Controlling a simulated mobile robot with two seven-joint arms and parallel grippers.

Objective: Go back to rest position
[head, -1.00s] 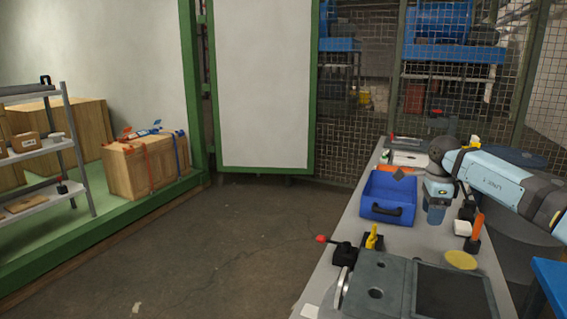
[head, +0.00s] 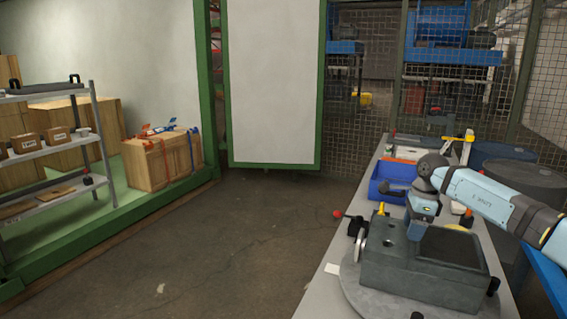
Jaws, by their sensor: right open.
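My right arm comes in from the right edge over the grey workbench (head: 322,290). My right gripper (head: 420,226) hangs from its wrist, pointing down, just behind the dark grey block (head: 388,268) in this view. It is open, and I see nothing held in it; its fingertips are small and partly hidden. My left gripper and left arm are not in view.
A blue bin (head: 378,187) stands on the bench behind the gripper. The block rests on a round grey plate (head: 357,300). Dark drums (head: 530,180) stand right of the bench. Shelves (head: 98,135) are at left; the floor (head: 240,240) between is clear.

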